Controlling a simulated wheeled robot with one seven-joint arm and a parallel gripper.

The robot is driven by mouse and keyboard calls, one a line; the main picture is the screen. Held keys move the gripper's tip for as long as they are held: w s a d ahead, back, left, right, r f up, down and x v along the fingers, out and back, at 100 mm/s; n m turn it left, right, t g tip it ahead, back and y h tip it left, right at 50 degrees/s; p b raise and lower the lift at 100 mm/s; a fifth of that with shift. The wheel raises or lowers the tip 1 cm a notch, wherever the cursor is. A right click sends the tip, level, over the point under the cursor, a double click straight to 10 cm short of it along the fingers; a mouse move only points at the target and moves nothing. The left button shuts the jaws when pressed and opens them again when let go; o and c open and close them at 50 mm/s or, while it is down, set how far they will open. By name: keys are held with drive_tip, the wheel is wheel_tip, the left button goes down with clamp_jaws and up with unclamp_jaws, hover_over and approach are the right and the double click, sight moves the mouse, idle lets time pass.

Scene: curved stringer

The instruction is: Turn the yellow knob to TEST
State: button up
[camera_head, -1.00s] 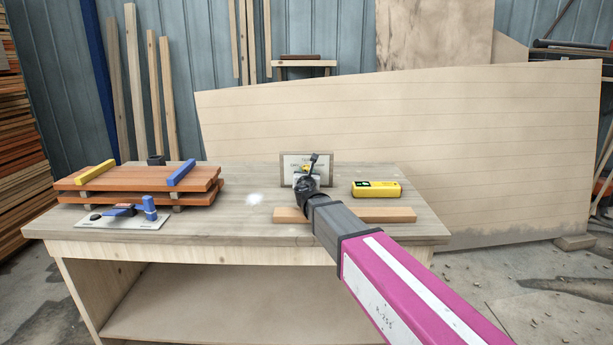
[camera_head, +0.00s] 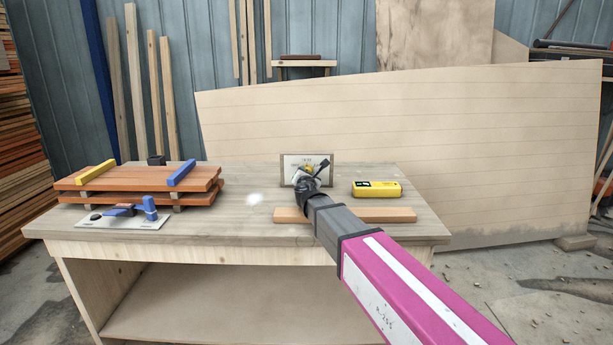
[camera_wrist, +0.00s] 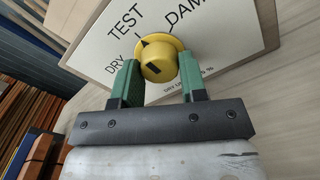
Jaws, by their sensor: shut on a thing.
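The yellow knob (camera_wrist: 160,62) sits on a white panel (camera_wrist: 95,50) marked DRY, TEST and DAMP, seen tilted in the wrist view. A black pointer on the knob's flange faces the short line by TEST. My gripper (camera_wrist: 158,72) has its green fingers on both sides of the knob and is shut on it. In the head view the panel (camera_head: 290,172) stands upright on the bench, and only a bit of the yellow knob (camera_head: 309,168) shows behind my gripper (camera_head: 308,177).
On the bench (camera_head: 250,225), a yellow device (camera_head: 377,189) lies right of the panel. A wood strip (camera_head: 388,215) lies under my arm. Stacked orange boards (camera_head: 140,180) and a plate with a blue lever (camera_head: 120,218) are at left. The bench between is mostly clear.

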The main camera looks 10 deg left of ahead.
drive_tip(key=o, duration=0.9)
drive_tip(key=shift+s, duration=0.1)
drive_tip(key=v, duration=0.7)
drive_tip(key=shift+s+d, duration=0.1)
drive_tip(key=shift+s, duration=0.1)
